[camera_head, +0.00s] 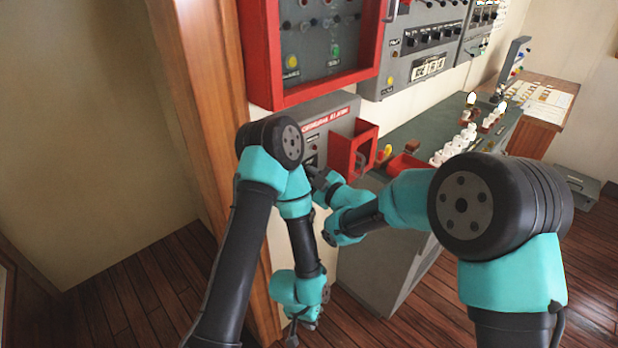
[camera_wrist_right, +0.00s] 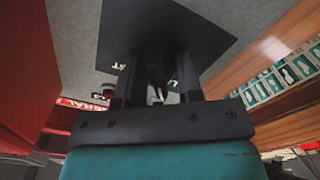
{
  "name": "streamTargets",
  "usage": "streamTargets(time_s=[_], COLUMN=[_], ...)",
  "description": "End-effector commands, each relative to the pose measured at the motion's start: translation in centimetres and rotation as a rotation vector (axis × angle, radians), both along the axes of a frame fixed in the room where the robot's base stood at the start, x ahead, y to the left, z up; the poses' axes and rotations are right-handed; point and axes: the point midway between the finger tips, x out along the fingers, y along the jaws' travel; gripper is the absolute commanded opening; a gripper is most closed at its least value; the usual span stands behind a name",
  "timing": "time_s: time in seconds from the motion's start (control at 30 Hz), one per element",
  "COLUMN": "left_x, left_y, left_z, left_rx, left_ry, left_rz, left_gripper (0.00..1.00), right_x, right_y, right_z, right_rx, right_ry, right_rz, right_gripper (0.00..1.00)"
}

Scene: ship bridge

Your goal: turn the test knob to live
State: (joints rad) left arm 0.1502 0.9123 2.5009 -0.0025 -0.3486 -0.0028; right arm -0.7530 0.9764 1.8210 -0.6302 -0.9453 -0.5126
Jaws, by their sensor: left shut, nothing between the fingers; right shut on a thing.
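The grey alarm panel (camera_head: 318,137) with a red label strip is on the wall at the centre of the head view. My right gripper (camera_wrist_right: 158,78) is up against it and shut on a dark knob (camera_wrist_right: 155,70). The knob stands on a black square plate (camera_wrist_right: 205,42) with white lettering, partly covered by the fingers. I cannot read which way the knob points. In the head view my right wrist hides the knob. My left gripper (camera_head: 293,338) hangs low near the bottom edge, shut and empty, away from the panel.
A red open-topped guard box (camera_head: 353,150) juts out just right of the knob area. A red-framed cabinet (camera_head: 310,95) is above. A grey console (camera_head: 400,135) with white levers extends right. A wooden post (camera_head: 215,120) stands left. The wooden floor (camera_head: 130,295) at left is clear.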

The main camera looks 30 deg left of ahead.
Motion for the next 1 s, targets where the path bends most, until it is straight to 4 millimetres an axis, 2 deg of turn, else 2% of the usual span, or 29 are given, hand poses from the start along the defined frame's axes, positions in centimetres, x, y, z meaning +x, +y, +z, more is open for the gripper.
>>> streamTargets(time_s=[0.2, 0.23, 0.43, 0.77, 1.0], left_x=[0.0, 0.0, 0.0, 0.0, 0.0], left_y=[0.0, 0.0, 0.0, 0.0, 0.0], left_z=[0.0, 0.0, 0.0, 0.0, 0.0], left_rx=[0.000, 0.000, 0.000, 0.000, 0.000], left_ry=[0.000, 0.000, 0.000, 0.000, 0.000], left_rz=[0.000, 0.000, 0.000, 0.000, 0.000], left_gripper=[0.00, 0.00, 0.00, 0.00, 0.00], right_x=[0.0, 0.0, 0.0, 0.0, -0.7], right_y=[0.0, 0.0, 0.0, -0.3, -2.7], right_z=[0.0, 0.0, 0.0, 0.0, 0.0], right_rx=[0.000, 0.000, 0.000, 0.001, 0.001], right_ry=[0.000, 0.001, 0.001, 0.002, 0.003], right_rz=[0.000, 0.000, 0.000, 0.000, -0.001], right_gripper=[0.10, 0.35, 0.55, 0.55, 0.55])
